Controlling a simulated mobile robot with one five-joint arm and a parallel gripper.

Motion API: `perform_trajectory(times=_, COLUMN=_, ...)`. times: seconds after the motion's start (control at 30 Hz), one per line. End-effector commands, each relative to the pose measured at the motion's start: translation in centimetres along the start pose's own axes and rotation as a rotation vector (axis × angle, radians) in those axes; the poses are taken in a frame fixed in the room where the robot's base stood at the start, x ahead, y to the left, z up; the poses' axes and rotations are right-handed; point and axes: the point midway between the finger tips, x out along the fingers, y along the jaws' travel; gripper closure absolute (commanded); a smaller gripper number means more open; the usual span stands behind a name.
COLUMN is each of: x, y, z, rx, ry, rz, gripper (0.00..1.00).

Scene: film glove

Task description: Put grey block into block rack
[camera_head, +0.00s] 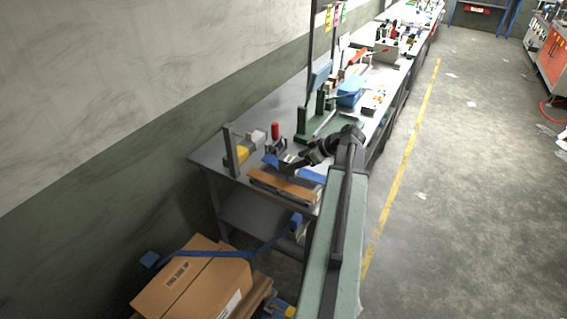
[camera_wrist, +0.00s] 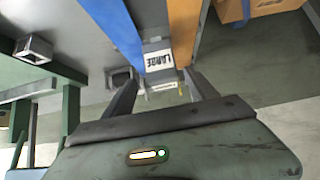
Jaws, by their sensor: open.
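In the wrist view a grey block (camera_wrist: 157,60) with a white "LARGE" label lies between a blue strip and an orange-brown strip. My gripper (camera_wrist: 163,80) is open, with its fingers on either side of the block's near end; I cannot tell whether they touch it. In the head view my gripper (camera_head: 288,165) is low over the bench by these strips, and the grey block is hard to make out there. An upright grey stand with a yellow block (camera_head: 242,153) and a light grey block (camera_head: 258,136) beside it is left of my gripper; it may be the block rack.
The blue strip (camera_wrist: 115,28) and orange-brown strip (camera_head: 285,188) flank the block closely. A red-topped item (camera_head: 275,130) and a green press base (camera_head: 335,127) stand behind on the metal bench.

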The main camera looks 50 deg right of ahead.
Motion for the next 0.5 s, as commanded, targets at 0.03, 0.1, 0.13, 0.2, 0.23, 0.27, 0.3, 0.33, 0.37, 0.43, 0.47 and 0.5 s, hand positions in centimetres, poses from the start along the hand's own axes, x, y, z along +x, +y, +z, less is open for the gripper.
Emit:
perform_trajectory(times=0.03, x=0.0, y=0.0, z=0.0, rx=0.001, ry=0.0, rz=0.0, gripper=0.33)
perform_trajectory(times=0.1, x=0.1, y=0.0, z=0.1, rx=0.0, ry=0.0, rz=0.0, gripper=0.33)
perform_trajectory(times=0.13, x=0.3, y=0.0, z=0.1, rx=0.0, ry=0.0, rz=0.0, gripper=0.33)
perform_trajectory(times=0.2, x=1.2, y=0.0, z=0.3, rx=0.0, ry=0.0, rz=0.0, gripper=0.33)
perform_trajectory(times=0.23, x=1.7, y=0.0, z=0.3, rx=0.0, ry=0.0, rz=-0.001, gripper=0.33)
perform_trajectory(times=0.27, x=2.1, y=0.0, z=0.3, rx=0.0, ry=0.0, rz=-0.001, gripper=0.33)
perform_trajectory(times=0.3, x=2.6, y=0.0, z=0.3, rx=0.0, ry=0.0, rz=-0.001, gripper=0.33)
perform_trajectory(times=0.33, x=2.8, y=0.0, z=0.3, rx=0.0, ry=0.0, rz=-0.001, gripper=0.33)
perform_trajectory(times=0.37, x=2.8, y=0.0, z=0.2, rx=0.0, ry=0.0, rz=0.0, gripper=0.33)
perform_trajectory(times=0.43, x=2.8, y=0.0, z=0.1, rx=0.0, ry=0.0, rz=0.0, gripper=0.33)
perform_trajectory(times=0.47, x=3.0, y=-0.1, z=0.1, rx=0.0, ry=0.0, rz=0.0, gripper=0.33)
perform_trajectory(times=0.5, x=3.4, y=-0.1, z=0.2, rx=-0.001, ry=0.0, rz=-0.001, gripper=0.33)
